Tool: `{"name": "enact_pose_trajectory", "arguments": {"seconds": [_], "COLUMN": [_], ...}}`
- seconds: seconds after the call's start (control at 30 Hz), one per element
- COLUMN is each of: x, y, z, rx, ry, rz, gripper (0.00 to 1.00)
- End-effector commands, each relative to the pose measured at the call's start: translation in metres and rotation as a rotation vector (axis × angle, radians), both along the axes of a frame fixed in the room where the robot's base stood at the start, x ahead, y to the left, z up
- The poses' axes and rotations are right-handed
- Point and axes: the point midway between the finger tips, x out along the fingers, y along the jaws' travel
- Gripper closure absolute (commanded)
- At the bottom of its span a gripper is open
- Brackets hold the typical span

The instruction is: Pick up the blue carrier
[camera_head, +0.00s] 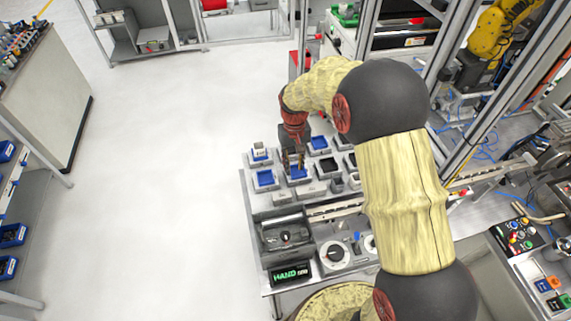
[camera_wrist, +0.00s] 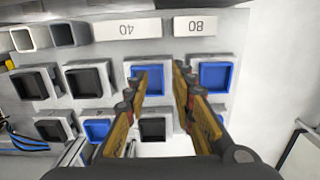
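Several small square blue carriers sit in grey holders on the workbench. One blue carrier (camera_wrist: 150,78) is framed between my gripper's fingers in the wrist view; in the head view, a blue carrier (camera_head: 298,173) shows just below the fingertips. My gripper (camera_wrist: 156,75) has its two brown fingers spread apart, with nothing visibly clamped. The left finger partly covers that carrier's left side; the right finger stands beside it. Contact cannot be told. Another blue carrier (camera_wrist: 215,76) lies to the right, and one (camera_wrist: 97,130) is lower left. My gripper also shows in the head view (camera_head: 293,163).
Black carriers (camera_wrist: 88,79) sit in neighbouring holders. Grey blocks marked 40 (camera_wrist: 127,29) and 80 (camera_wrist: 195,26) stand behind the row. In the head view, a panel with a HAND display (camera_head: 290,273) is at the bench front. Open floor (camera_head: 170,180) lies left.

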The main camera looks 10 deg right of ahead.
Motion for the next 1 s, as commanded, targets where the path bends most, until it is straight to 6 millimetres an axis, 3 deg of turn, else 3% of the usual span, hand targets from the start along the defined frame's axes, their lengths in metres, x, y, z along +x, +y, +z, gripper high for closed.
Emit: {"name": "enact_pose_trajectory", "arguments": {"seconds": [0.03,0.17,0.57,0.8,1.0], "x": [0.013,0.026,0.024,0.023,0.023], "y": [0.000,0.001,-0.001,-0.002,-0.002], "z": [0.007,0.012,-0.023,-0.056,-0.061], "rx": [0.001,0.002,0.002,0.002,0.002], "ry": [-0.026,-0.054,-0.053,-0.053,-0.056], "rz": [-0.002,-0.007,-0.012,-0.011,-0.011], "gripper": [0.75,0.75,0.75,0.75,0.75]}}
